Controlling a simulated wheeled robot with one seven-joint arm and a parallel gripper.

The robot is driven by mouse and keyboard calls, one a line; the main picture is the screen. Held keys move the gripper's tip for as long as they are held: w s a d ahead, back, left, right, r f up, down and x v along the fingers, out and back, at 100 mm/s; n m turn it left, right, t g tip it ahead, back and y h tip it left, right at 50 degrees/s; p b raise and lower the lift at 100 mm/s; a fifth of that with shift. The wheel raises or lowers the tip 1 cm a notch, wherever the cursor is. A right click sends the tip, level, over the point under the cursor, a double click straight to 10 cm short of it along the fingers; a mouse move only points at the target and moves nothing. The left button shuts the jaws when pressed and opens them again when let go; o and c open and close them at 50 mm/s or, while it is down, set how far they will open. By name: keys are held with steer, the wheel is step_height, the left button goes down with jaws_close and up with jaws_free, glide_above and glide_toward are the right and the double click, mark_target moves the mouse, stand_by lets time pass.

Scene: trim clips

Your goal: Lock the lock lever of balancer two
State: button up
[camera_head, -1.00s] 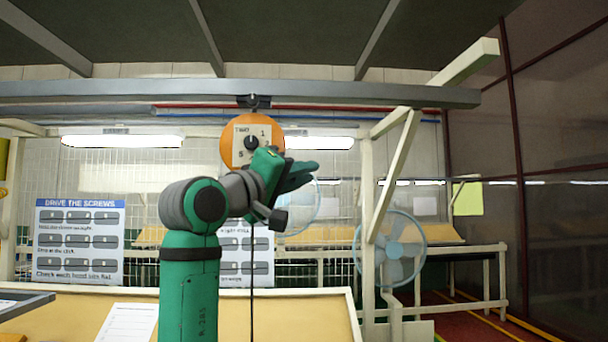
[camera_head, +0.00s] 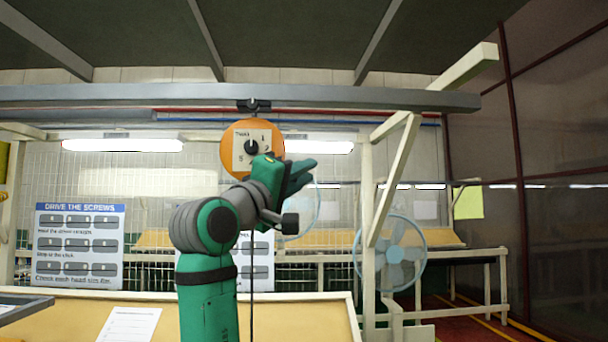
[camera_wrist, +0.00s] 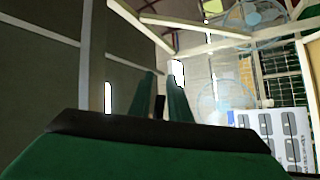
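Balancer two (camera_head: 231,165) is an orange disc hanging from the overhead beam. Its pale face plate is marked TWO with a few numerals around a black knob (camera_head: 251,146). I cannot make out a separate lock lever; my wrist covers the disc's lower right. My green gripper (camera_head: 306,172) is in front of the disc's lower right, its fingers pointing right, past the disc. In the wrist view my gripper (camera_wrist: 161,80) shows two fingers slightly apart. A small dark shape lies between them, too unclear to name. The balancer is not recognisable in the wrist view.
The beam (camera_head: 370,97) runs across above the balancer, with a diagonal brace (camera_head: 393,178) at right. A thin dark cord (camera_head: 252,290) hangs below. A workbench (camera_head: 290,318) with a paper sheet (camera_head: 130,324) lies beneath. A fan (camera_head: 392,253) stands behind at right.

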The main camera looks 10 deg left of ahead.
steer(key=shift+o, duration=0.7)
steer(key=v, duration=1.1)
